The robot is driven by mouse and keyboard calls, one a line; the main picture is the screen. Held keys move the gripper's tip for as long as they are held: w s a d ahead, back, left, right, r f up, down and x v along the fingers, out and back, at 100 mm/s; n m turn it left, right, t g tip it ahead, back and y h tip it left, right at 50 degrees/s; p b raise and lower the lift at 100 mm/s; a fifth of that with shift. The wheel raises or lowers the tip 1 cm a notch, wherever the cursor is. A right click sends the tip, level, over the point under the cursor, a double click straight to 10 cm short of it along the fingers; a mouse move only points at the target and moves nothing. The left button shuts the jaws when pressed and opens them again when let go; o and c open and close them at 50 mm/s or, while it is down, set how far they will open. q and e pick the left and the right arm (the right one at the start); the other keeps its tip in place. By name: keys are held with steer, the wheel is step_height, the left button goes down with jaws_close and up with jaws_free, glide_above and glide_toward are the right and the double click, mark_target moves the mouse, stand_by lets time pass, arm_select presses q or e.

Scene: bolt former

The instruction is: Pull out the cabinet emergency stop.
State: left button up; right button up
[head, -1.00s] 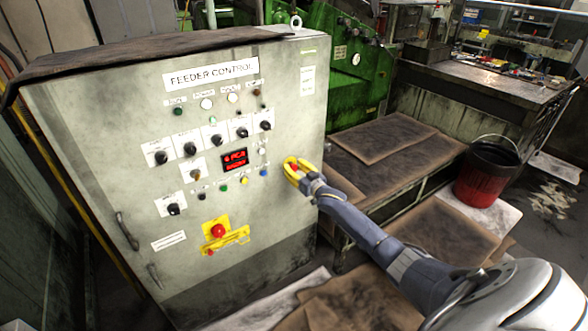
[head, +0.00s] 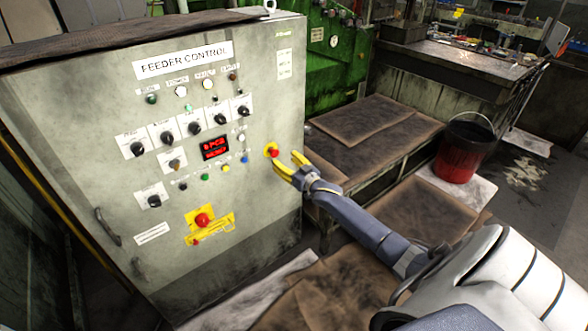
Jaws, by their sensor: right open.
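My right gripper (head: 288,163) has yellow fingers. It is open and empty, just to the right of and below the button in the picture. How far the button stands out is too small to tell. My left gripper is not in view.
A larger red knob on a yellow plate (head: 222,224) sits lower on the cabinet front. Several dark knobs, lamps and a red display (head: 215,148) fill the panel. A low bench (head: 385,150) and a red-and-black bucket (head: 461,150) stand to the right.

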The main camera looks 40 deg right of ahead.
steer(key=shift+s, duration=2.7)
